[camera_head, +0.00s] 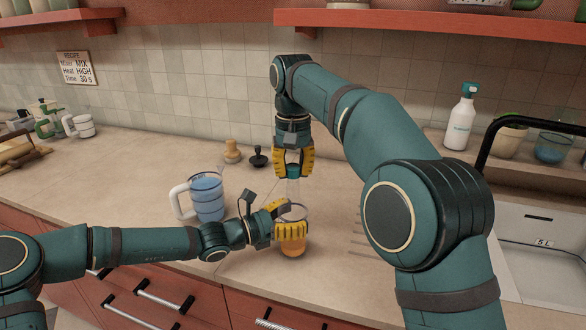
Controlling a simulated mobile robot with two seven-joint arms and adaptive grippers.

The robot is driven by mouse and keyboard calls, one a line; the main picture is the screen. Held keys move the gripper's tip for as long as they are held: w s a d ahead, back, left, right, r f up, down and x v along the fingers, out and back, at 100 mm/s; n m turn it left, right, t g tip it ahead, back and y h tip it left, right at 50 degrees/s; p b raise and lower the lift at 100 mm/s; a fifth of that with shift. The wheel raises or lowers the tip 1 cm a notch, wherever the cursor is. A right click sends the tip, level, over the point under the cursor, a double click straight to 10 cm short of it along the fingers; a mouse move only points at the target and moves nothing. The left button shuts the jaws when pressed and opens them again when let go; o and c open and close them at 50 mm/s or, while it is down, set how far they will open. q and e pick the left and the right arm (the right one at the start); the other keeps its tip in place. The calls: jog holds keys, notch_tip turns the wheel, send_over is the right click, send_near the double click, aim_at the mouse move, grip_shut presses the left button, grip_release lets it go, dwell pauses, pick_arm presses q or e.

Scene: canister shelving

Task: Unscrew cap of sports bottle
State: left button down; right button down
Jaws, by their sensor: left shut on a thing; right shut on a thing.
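The sports bottle (292,251) stands upright near the counter's front edge, with an orange lower part and a pale, clear-looking upper part. My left gripper (291,220) comes in from the left and is shut around the bottle's body, hiding much of its middle. The teal cap (293,171) is at the top of the bottle. My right gripper (293,160) points straight down from above and is shut on the cap, its yellow fingers on either side. I cannot tell whether the cap is apart from the bottle's neck.
A blue-filled pitcher (207,197) with a white handle stands just left of the bottle. Two small tampers, one wooden (232,151) and one black (258,157), stand behind. A spray bottle (460,120) and sink (540,260) are at right. The counter (130,160) at left is largely clear.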

aim_at(293, 166)
jog(key=shift+r, duration=1.95)
pick_arm(q)
grip_release()
jog(key=v, duration=1.2)
